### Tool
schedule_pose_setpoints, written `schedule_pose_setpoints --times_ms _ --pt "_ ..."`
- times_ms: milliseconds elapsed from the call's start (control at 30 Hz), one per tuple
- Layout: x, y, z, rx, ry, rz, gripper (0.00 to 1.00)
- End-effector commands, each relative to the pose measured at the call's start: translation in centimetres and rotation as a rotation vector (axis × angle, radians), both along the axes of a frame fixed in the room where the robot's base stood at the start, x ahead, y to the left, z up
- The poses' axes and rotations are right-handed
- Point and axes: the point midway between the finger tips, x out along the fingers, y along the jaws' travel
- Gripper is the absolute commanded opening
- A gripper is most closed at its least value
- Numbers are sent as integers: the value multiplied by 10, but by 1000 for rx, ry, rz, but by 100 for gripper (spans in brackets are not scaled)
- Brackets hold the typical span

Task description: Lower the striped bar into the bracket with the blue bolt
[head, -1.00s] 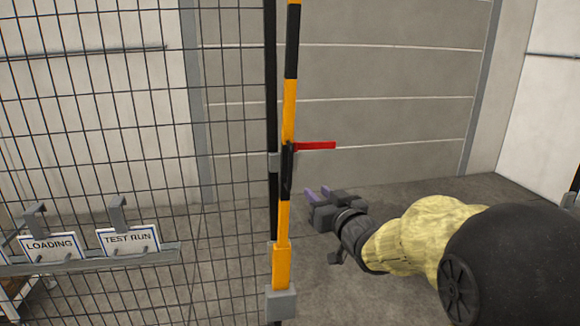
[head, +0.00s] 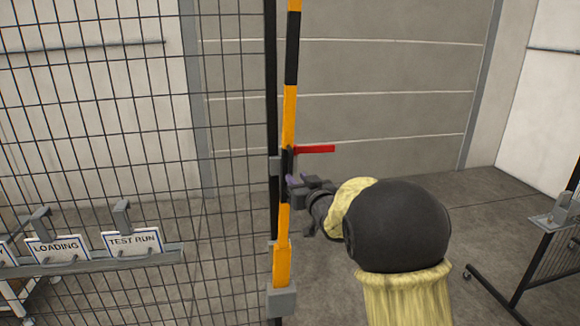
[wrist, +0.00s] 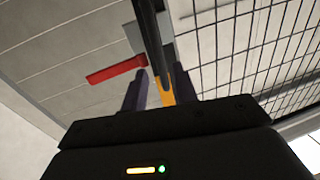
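The striped bar (head: 289,115), yellow and black, stands upright beside the mesh fence's post, with a black handle (head: 287,165) on it. In the wrist view the dark handle (wrist: 150,40) and a yellow part of the bar (wrist: 181,88) show ahead of the fingers. My gripper (head: 293,183) is at the bar, just below the red piece. In the wrist view my gripper (wrist: 160,88) has its two purple-grey fingers apart, with the handle's lower end between or just beyond them; contact is unclear. A grey bracket (head: 553,216) sits on the fence at the right edge; no blue bolt is discernible.
A red flat piece (head: 315,149) sticks out right from the bar, close above my gripper. Mesh fence (head: 100,120) fills the left, with a rail holding LOADING (head: 57,249) and TEST RUN (head: 133,242) signs.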

Motion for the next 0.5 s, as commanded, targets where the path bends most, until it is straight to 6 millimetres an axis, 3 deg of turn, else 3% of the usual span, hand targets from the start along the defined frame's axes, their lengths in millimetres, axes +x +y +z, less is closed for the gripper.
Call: schedule_pose_setpoints --times_ms 300,500 --pt "41 19 2 -1 0 0 29" --pt "53 25 0 0 1 0 29"
